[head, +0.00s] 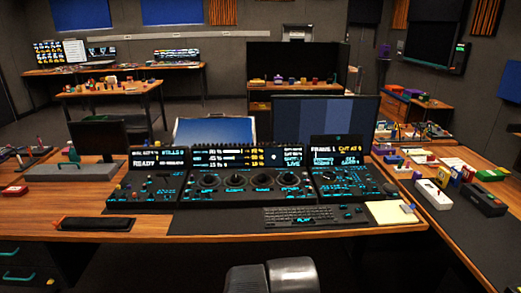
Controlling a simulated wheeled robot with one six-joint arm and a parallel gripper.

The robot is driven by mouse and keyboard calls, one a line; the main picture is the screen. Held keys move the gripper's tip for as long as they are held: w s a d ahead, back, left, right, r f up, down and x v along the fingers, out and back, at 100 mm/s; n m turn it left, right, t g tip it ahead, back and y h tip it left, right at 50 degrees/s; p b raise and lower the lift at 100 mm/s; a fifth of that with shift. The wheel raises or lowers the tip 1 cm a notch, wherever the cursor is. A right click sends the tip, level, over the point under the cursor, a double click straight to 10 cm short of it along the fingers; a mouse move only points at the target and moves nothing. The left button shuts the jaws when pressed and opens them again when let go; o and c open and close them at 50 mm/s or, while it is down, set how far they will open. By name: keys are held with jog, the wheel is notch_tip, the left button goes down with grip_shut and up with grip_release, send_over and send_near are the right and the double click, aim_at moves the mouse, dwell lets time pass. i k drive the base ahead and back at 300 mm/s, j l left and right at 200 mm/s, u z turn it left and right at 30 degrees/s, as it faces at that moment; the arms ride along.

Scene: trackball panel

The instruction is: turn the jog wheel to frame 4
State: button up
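A black control panel spans the middle of the wooden desk. Its right section (345,186) has a raised screen (337,151) that appears to read FRAME 1, with yellow CUT AT text beside it whose last character is hard to read. Small round controls with cyan markings sit on the deck below this screen. The jog wheel seems to be among them, but it is too small to single out with certainty. My gripper is not clearly in view. A rounded grey and black shape at the bottom centre may be part of my arm, and no fingertips show.
The middle section (248,185) has several trackballs or dials. A keyboard (312,216) and a yellow notepad (390,212) lie in front of the panel. Boxes, including a dark one (483,200), stand on the right desk. A black tray (97,224) lies front left.

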aim_at(327, 177)
jog(key=i+l, duration=0.7)
jog(key=i, duration=0.25)
jog(key=i+l, duration=0.35)
jog(key=i+z, duration=0.05)
jog(key=i, duration=0.05)
